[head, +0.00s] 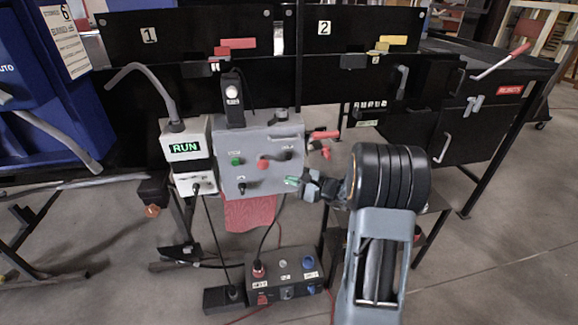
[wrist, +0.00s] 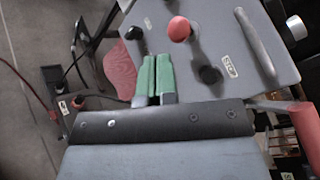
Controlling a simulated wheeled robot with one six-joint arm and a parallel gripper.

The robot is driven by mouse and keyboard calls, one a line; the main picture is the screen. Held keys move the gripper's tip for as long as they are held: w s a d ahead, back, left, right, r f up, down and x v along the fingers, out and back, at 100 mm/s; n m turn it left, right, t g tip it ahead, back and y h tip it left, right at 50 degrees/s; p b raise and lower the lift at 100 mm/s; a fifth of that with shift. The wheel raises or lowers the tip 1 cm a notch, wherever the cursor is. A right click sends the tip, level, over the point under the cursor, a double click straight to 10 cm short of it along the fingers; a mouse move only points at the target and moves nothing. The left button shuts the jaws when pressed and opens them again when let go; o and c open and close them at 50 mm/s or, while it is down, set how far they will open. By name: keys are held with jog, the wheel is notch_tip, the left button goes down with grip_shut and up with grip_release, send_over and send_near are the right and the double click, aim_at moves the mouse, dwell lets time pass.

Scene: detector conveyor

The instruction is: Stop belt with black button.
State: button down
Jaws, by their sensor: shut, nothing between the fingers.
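The grey control box (head: 258,140) faces me in the head view. The black button (head: 287,155) sits at its right, under a small label, beside a red button (head: 262,164). In the wrist view the black button (wrist: 209,74) is next to a STOP label (wrist: 229,65), right of my green fingertips. The red button (wrist: 179,28) is beyond it. My gripper (head: 293,182) is shut and empty, below the black button in the head view; it also shows in the wrist view (wrist: 157,78). The fingertips do not cover the black button. The display (head: 185,148) reads RUN.
A green button (head: 236,160) and a lower black knob (head: 243,187) are on the same box. A red-handled part (head: 323,136) sticks out at its right. A grey handle bar (wrist: 255,40) crosses the panel. A socket box (head: 285,277) with cables lies on the floor.

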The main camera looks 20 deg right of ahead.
aim_at(288, 157)
jog(key=shift+w+d+f+m+t+h, duration=0.25)
jog(key=shift+d+m+t, duration=0.1)
jog(key=shift+d, duration=0.2)
jog(key=shift+w+d+f+m+t+h, duration=0.15)
jog(key=shift+w+d+f+m+t, duration=0.15)
jog(key=shift+d, duration=0.25)
jog(key=shift+w+d, duration=0.25)
jog(key=shift+w, duration=1.15)
jog(key=shift+w+d, duration=0.3)
jog(key=shift+w, duration=1.1)
jog(key=shift+w+d, duration=0.25)
jog(key=shift+w, duration=1.15)
jog(key=shift+w, duration=0.2)
jog(key=shift+w+d+b, duration=0.1)
jog(key=shift+w+b, duration=0.15)
jog(key=shift+b, duration=0.1)
